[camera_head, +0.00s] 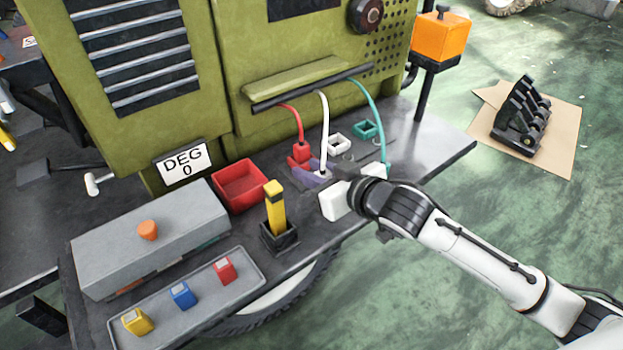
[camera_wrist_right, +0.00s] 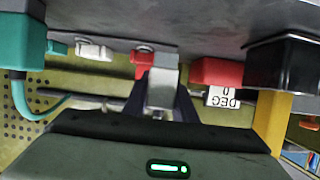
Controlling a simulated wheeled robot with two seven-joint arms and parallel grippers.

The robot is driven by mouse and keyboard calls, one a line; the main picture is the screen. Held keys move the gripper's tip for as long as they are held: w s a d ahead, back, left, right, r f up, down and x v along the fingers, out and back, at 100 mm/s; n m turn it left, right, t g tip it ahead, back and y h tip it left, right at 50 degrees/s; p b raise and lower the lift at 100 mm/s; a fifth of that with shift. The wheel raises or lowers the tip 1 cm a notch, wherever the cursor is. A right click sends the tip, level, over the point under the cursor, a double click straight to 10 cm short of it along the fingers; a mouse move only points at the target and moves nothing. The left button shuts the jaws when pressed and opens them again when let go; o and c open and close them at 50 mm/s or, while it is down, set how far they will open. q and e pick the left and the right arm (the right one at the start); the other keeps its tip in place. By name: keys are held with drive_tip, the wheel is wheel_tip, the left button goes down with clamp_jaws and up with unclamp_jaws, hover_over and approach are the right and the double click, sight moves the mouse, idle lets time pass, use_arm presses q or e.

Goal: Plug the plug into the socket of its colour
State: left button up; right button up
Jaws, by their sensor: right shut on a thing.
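My right gripper (camera_head: 314,176) is low over the bench and shut on the white plug (camera_head: 322,170), whose white cable rises to the machine. In the right wrist view the gripped plug (camera_wrist_right: 162,88) is pale between the dark fingers. An empty white socket (camera_head: 339,143) lies behind and to the right of it, with an empty teal socket (camera_head: 366,128) beyond. A red plug (camera_head: 300,153) on a red cable stands behind and left of my gripper; I cannot tell whether it sits in a socket. The teal plug (camera_wrist_right: 22,42) with its cable is beside my gripper. My left gripper is not in view.
A red bin (camera_head: 239,188) and a black holder with a yellow bar (camera_head: 275,210) stand left of my gripper. A grey box (camera_head: 150,240) and a tray (camera_head: 190,325) with coloured blocks lie further left. The green machine (camera_head: 215,100) rises behind.

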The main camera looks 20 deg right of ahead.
drive_tip(key=shift+f, duration=1.1)
drive_tip(key=shift+f, duration=0.2)
drive_tip(key=o, duration=1)
drive_tip(key=shift+o, duration=0.2)
drive_tip(key=shift+r, duration=0.1)
